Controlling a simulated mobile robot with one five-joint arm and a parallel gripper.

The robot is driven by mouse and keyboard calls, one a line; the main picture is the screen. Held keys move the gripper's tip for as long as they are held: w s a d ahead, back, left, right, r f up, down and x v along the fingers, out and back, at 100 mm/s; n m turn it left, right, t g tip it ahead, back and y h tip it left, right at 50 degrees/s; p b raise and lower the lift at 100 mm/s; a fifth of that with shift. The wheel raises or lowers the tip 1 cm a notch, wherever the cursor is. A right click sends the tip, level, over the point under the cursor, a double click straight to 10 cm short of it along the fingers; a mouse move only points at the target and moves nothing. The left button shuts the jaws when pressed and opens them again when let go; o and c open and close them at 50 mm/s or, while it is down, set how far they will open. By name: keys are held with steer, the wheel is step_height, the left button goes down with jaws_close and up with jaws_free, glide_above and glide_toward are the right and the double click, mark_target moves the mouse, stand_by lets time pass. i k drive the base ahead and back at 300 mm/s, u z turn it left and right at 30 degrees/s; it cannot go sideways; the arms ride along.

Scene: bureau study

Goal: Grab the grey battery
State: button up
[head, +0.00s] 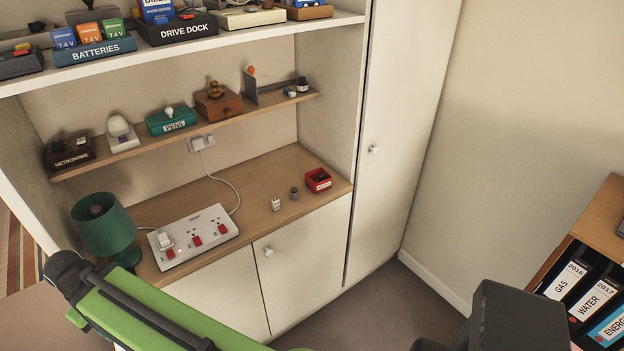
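I cannot single out a grey battery for certain. A blue tray labelled BATTERIES (97,53) on the top shelf holds a blue battery (63,38), an orange battery (89,33) and a green battery (113,29), with 7.4V marks. Two small objects stand on the wooden worktop: a pale grey-white one (276,204) and a dark grey one (294,193). They are too small to identify. My green arm crosses the bottom of the view, with a dark part at lower right. No gripper fingertips show.
A red box (318,181) sits right of the small objects. A white power strip (193,236) and green lamp (105,226) stand left. A middle shelf (180,139) with several items overhangs the worktop (255,208). A tall cabinet door (385,120) is at right, binders (570,281) lower right.

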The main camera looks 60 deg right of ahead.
mark_target(294, 192)
steer(key=z, duration=1.65)
steer(key=k, duration=0.85)
steer(key=z, duration=0.05)
steer(key=i, duration=1.1)
steer(key=z, duration=0.1)
